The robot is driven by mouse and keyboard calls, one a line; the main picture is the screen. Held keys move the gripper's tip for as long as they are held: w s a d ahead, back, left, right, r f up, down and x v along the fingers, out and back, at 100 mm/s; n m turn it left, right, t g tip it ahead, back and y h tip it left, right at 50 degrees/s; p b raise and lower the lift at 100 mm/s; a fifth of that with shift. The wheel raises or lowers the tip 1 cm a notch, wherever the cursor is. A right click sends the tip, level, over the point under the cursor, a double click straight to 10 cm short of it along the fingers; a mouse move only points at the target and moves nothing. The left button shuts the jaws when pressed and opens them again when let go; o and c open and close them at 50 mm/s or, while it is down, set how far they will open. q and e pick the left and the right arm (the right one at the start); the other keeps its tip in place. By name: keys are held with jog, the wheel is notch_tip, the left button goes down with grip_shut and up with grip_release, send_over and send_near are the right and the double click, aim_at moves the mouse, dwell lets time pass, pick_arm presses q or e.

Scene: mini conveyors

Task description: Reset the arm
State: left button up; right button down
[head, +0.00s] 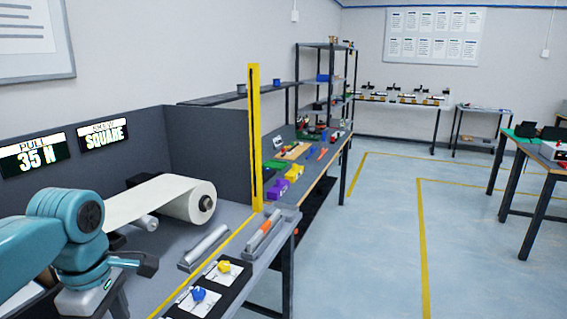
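My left arm comes in from the left, a teal arm bent at a rounded joint. What looks like its dark gripper (146,263) is at its end, over the near part of the grey bench (232,214). The fingers are too small and dark to tell whether they are open or shut. I see nothing clearly held. My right gripper is not in view.
A white roll (187,199) with a sheet lies beyond my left arm. A metal bar (205,246), a yellow post (254,140), a blue piece (198,294) and a yellow piece (223,267) are on the bench. Open floor (380,240) lies right.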

pick_arm(q)
jog(key=s+d+f+m+g+h+p, duration=0.1)
jog(key=s+d+f+m+g, duration=0.2)
jog(key=f, duration=1.2)
jog(key=s+d+f+m+g+h+p, duration=0.1)
jog(key=s+d+f+g, duration=0.35)
jog(key=f, duration=0.95)
jog(key=s+d+f+m+t+h, duration=0.25)
jog(key=s+d+f+m, duration=0.25)
jog(key=s+d+f, duration=0.5)
jog(key=m+t, duration=0.1)
jog(key=m, duration=0.1)
jog(key=w+a+f+m+t, duration=0.1)
jog(key=m+t, duration=0.1)
jog(key=w+f+m+t, duration=0.1)
jog(key=m+t, duration=0.1)
jog(key=m, duration=0.1)
jog(key=shift+w+a+f+y, duration=0.2)
jog(key=shift+a+f+y, duration=0.05)
jog(key=shift+a, duration=0.05)
jog(key=c, duration=0.4)
